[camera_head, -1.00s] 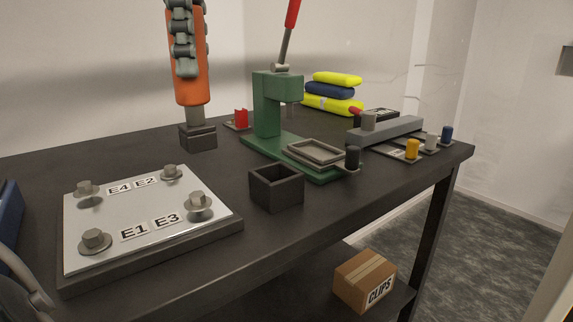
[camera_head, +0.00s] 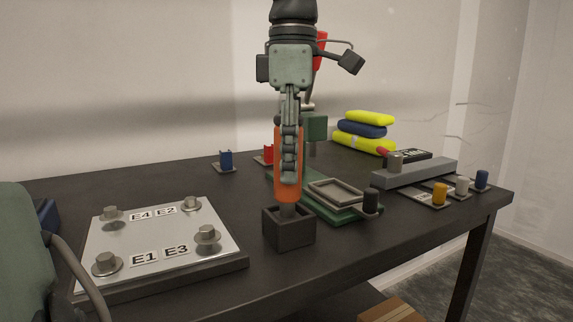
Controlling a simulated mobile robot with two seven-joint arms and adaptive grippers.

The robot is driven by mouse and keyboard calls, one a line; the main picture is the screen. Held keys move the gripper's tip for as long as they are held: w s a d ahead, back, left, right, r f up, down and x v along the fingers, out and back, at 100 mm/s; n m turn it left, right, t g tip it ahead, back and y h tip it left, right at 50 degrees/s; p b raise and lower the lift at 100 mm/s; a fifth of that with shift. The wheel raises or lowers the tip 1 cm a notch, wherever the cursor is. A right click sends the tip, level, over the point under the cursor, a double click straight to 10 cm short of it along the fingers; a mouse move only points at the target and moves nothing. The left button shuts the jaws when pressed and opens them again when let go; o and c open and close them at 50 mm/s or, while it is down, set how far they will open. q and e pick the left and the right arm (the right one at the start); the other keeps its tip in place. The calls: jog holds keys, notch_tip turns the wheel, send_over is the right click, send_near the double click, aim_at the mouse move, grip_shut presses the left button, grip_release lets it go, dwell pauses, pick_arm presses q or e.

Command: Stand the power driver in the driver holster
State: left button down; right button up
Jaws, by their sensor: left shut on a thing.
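The power driver (camera_head: 286,196) has an orange body and a grey neck, and it is upright. My left gripper (camera_head: 289,165) comes down from above and is shut on the orange body. The driver holster (camera_head: 289,233) is a dark, open-topped square box near the front of the bench, directly below the driver. The grey neck goes down inside the holster's rim, and the driver's dark lower end is hidden by the walls. I cannot tell whether it rests on the holster floor. My right gripper is not in view.
A plate with bolts (camera_head: 160,231) lies left of the holster. A green press (camera_head: 315,127) stands behind, with a grey tray (camera_head: 335,194) to the right. Yellow and blue packs (camera_head: 362,130) are at the back. The bench's front edge is close to the holster.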

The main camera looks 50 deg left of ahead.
pick_arm(q)
jog(key=shift+f, duration=0.4)
jog(key=shift+w, duration=0.1)
jog(key=shift+f, duration=0.1)
jog(key=c, duration=1)
grip_release()
jog(key=shift+c, duration=0.2)
notch_tip(320, 180, up, 12)
jog(key=shift+r, duration=0.1)
jog(key=shift+d, duration=0.1)
